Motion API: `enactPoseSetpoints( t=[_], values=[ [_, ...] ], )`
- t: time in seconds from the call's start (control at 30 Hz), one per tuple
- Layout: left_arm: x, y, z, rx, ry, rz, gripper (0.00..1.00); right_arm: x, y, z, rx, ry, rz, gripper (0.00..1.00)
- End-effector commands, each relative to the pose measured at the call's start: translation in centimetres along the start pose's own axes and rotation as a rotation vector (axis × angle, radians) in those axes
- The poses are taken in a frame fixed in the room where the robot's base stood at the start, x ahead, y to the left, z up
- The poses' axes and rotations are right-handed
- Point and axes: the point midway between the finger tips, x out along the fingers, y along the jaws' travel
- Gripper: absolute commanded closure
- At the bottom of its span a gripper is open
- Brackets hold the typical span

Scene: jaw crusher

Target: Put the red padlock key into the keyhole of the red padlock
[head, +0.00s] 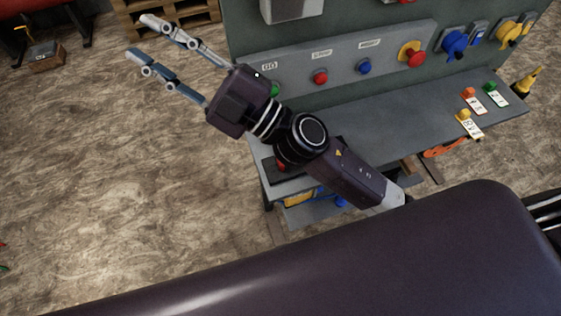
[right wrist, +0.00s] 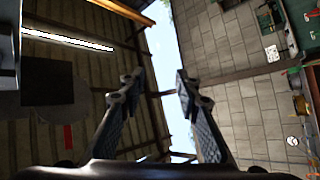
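My right gripper (head: 140,38) is open and empty, held in the air at the upper left of the head view, left of the control panel. Its two spread fingers also show in the right wrist view (right wrist: 160,80), with nothing between them. A small orange-red item (head: 470,92) with a white tag lies on the grey shelf at the right; it may be the red key, but it is too small to tell. A red patch (head: 281,166) shows beside my right arm on the shelf's left part, mostly hidden. I cannot clearly make out a red padlock. My left gripper is out of view.
Green (head: 490,88) and yellow (head: 464,115) tagged items lie near the orange-red one. A pallet (head: 165,15) stands at the back.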

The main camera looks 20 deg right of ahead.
Motion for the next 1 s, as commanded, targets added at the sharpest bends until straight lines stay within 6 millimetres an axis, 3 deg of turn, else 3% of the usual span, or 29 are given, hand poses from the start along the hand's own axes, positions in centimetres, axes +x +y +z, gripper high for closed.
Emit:
enactPoseSetpoints(
  t=[0.03,0.1,0.2,0.27,0.33,0.43,0.57,0.7,0.8,0.9,1.0],
  values=[
    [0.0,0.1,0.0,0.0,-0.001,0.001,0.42,0.7,-2.2,-2.3,-0.062,0.111,-0.093,0.7],
    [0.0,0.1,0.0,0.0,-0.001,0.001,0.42,0.5,-6.0,-5.0,-0.141,0.254,-0.245,0.7],
    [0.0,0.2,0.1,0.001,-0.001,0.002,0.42,-1.6,-11.9,-6.6,-0.256,0.418,-0.496,0.7],
    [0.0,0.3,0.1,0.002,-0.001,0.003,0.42,-3.8,-15.3,-6.1,-0.326,0.49,-0.664,0.7],
    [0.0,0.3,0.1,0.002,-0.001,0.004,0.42,-6.9,-18.6,-4.4,-0.405,0.546,-0.873,0.7],
    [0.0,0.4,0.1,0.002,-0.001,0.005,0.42,-12.2,-21.4,0.4,-0.518,0.564,-1.191,0.7],
    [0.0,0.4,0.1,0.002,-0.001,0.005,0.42,-19.0,-20.7,8.3,-0.646,0.478,-1.591,0.7],
    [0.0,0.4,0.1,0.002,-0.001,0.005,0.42,-24.4,-16.4,15.2,-0.739,0.304,-1.92,0.7],
    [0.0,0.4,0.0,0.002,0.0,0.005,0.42,-26.6,-13.2,18.1,-0.774,0.189,-2.067,0.7],
    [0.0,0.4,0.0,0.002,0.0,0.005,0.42,-27.9,-11.2,19.5,-0.79,0.117,-2.148,0.7],
    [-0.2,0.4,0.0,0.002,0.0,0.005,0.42,-28.7,-10.9,20.2,-0.792,0.088,-2.177,0.7]
  ],
)
